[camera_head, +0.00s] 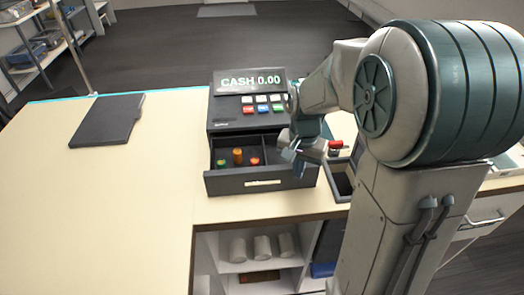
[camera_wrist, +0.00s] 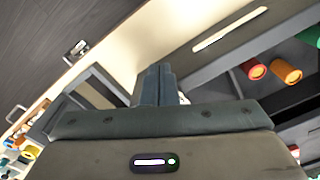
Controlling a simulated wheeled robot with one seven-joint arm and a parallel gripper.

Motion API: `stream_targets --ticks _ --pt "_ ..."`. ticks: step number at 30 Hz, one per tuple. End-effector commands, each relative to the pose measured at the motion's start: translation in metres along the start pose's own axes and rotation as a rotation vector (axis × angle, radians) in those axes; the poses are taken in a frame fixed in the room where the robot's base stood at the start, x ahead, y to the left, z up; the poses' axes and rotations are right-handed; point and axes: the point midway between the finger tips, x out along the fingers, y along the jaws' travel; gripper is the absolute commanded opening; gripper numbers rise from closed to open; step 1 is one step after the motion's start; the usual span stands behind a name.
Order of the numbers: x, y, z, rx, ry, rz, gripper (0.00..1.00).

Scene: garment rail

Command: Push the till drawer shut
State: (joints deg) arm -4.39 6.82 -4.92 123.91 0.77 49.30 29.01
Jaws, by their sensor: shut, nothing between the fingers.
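The dark till (camera_head: 247,113) stands on the counter with a lit "CASH 0.00" display. Its drawer (camera_head: 225,184) is pulled out toward the front edge, with a pale label on its front panel. Red, orange and green rolls sit in its compartments. The drawer front also shows at the upper right of the wrist view (camera_wrist: 205,50). My gripper (camera_head: 299,168) is low over the drawer's right end, near the front panel. In the wrist view its fingers (camera_wrist: 160,83) are together and empty. I cannot tell whether they touch the drawer.
A dark open box (camera_head: 341,187) sits just right of the drawer. A flat black pad (camera_head: 107,120) lies at the counter's left. Shelves with white rolls (camera_head: 262,249) are below. A metal shelf unit (camera_head: 40,50) stands at far left.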

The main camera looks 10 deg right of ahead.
Motion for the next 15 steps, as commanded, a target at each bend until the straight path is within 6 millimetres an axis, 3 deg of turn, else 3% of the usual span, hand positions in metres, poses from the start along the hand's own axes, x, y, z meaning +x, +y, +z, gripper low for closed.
stream_targets --ticks 15 --pt "-0.0003 -0.0032 -0.0054 0.0 0.0 0.0 0.0"
